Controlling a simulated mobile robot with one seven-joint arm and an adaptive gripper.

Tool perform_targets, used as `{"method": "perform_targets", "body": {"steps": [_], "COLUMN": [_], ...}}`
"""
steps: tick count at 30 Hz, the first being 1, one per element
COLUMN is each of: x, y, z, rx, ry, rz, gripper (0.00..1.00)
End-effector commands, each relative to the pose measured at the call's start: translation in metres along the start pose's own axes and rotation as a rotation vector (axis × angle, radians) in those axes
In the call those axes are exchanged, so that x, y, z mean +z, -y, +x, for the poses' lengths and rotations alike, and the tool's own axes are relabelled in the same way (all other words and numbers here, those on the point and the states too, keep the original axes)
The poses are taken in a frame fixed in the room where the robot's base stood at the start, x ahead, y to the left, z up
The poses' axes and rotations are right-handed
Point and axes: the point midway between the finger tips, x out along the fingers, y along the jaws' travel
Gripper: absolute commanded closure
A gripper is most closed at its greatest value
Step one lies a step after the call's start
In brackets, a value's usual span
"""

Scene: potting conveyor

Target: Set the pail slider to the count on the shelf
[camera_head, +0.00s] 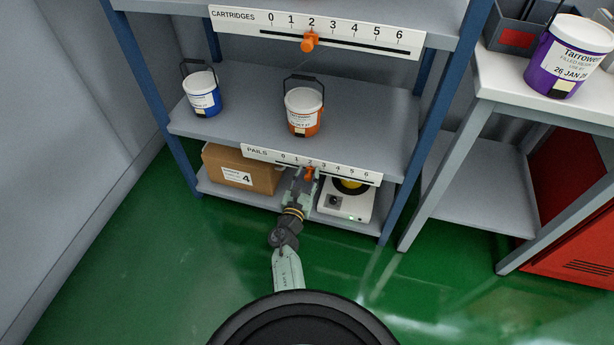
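The pails scale (262,156) is a white strip numbered 0 to 6 on the front edge of the middle shelf. Its orange pail slider (310,172) sits at about the 2. My gripper (304,180) is right at the slider, reaching up from below. Its fingers are small and partly hidden, so I cannot tell whether they touch or grip the slider. Two pails stand on the middle shelf: a blue pail (203,96) at the left and an orange pail (303,112) near the middle, both with white lids.
Above, the cartridges scale (235,20) has its orange slider (310,42) at about 2. The bottom shelf holds a cardboard box (268,178) labelled 4 and a white device (345,207). A purple pail (562,65) stands on the right-hand table (500,85). Green floor in front is clear.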

Motion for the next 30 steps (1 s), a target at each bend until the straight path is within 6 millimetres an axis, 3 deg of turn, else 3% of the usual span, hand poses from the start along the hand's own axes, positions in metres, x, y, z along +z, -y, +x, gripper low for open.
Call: {"method": "perform_targets", "body": {"steps": [14, 30], "x": [0.007, 0.091], "y": [0.001, 0.001], "z": [0.0, 0.001], "rx": [-0.002, -0.003], "ry": [0.002, 0.004], "rz": [0.001, 0.002], "gripper": [0.59, 0.59]}}
